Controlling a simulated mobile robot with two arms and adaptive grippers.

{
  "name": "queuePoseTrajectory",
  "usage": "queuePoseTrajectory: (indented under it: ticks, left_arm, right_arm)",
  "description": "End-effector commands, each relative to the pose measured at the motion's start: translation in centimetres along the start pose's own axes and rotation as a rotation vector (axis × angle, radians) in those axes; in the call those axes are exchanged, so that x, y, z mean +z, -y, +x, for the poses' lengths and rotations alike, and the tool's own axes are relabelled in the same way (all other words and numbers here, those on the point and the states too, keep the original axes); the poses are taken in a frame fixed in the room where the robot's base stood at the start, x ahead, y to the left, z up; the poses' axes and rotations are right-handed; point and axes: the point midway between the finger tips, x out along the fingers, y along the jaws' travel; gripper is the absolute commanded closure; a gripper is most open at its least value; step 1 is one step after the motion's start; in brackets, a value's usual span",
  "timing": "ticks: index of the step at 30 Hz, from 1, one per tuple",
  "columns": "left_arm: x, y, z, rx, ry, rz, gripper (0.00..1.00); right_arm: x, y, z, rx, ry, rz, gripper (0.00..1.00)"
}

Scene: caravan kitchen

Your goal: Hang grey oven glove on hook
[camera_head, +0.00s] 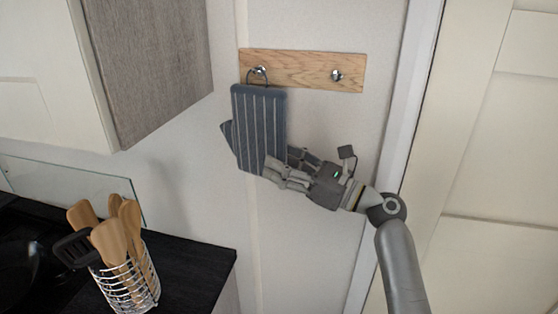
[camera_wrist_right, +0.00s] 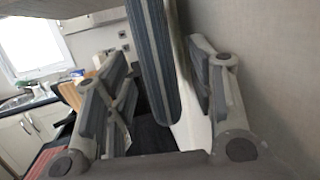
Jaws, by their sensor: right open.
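The grey striped oven glove (camera_head: 258,125) hangs against the wall below the left hook (camera_head: 260,72) of a wooden hook board. Its dark loop is at that hook and appears to be around it. The right hook (camera_head: 336,75) is bare. My right gripper (camera_head: 280,170) is at the glove's lower right edge. In the right wrist view its fingers (camera_wrist_right: 165,95) are spread, with the glove (camera_wrist_right: 158,60) hanging between them, closer to the right finger. Whether a finger touches the glove is unclear. My left gripper is out of view.
The wooden hook board (camera_head: 300,70) is fixed to the wall. A cabinet (camera_head: 150,60) juts out at upper left. A wire holder (camera_head: 128,288) with wooden utensils stands on the black counter (camera_head: 195,272). A white door frame (camera_head: 405,120) rises right of the hooks.

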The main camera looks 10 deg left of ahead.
Motion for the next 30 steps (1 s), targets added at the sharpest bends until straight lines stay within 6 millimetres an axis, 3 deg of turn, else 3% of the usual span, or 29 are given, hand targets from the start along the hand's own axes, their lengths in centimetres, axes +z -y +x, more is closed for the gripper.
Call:
queuePoseTrajectory:
  ticks: [12,20,23,26,30]
  left_arm:
    - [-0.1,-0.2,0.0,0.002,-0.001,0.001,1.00]
    - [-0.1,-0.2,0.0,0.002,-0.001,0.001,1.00]
    - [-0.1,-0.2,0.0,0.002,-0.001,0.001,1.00]
    - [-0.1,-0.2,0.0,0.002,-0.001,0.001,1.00]
    - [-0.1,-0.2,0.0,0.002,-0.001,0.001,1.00]
  right_arm:
    - [-0.1,0.0,-8.5,-0.002,-0.003,-0.001,0.49]
    - [-0.9,-0.3,-10.9,-0.004,-0.021,-0.031,0.49]
    - [-3.7,-1.2,-11.9,-0.014,-0.094,-0.144,0.49]
    - [-8.5,-3.0,-13.6,-0.011,-0.232,-0.351,0.49]
    - [-15.7,-6.1,-17.4,0.058,-0.477,-0.698,0.49]
